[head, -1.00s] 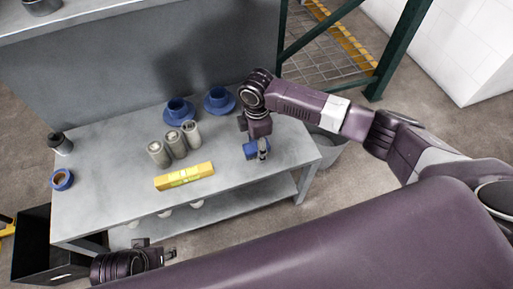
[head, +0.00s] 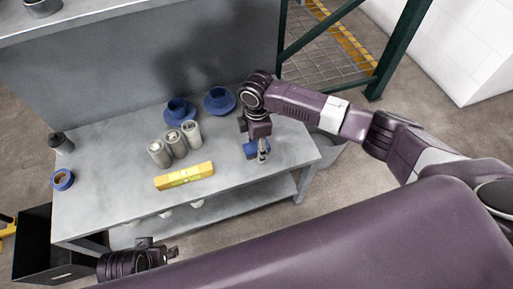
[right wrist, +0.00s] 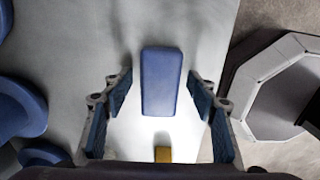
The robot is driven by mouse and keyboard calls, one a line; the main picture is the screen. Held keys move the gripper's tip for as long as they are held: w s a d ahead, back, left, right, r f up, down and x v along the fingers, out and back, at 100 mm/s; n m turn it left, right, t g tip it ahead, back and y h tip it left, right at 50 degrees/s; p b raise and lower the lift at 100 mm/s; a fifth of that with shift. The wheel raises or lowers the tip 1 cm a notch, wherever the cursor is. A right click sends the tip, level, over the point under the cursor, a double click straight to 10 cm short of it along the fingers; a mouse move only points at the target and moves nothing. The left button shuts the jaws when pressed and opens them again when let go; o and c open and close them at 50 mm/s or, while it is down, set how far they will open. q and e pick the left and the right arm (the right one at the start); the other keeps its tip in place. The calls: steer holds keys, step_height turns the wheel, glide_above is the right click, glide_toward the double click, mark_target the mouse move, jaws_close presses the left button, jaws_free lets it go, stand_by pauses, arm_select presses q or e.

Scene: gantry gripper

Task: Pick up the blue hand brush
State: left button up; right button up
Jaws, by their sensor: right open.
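The blue hand brush (head: 250,151) lies on the grey workbench near its right end, partly covered by my right gripper (head: 260,151). In the right wrist view a blue block-shaped part of the brush (right wrist: 161,80) shows between and ahead of the two fingers, with gaps on both sides. The right gripper is open and points down over the brush, empty. My left gripper (head: 171,253) is low at the front of the bench, away from the brush; its jaw state is unclear.
Blue tape (head: 62,179) lies at the left end. A grey bin (right wrist: 290,85) stands beyond the bench's right edge.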

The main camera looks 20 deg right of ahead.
stand_by(0.3)
steer(key=c, duration=1.3)
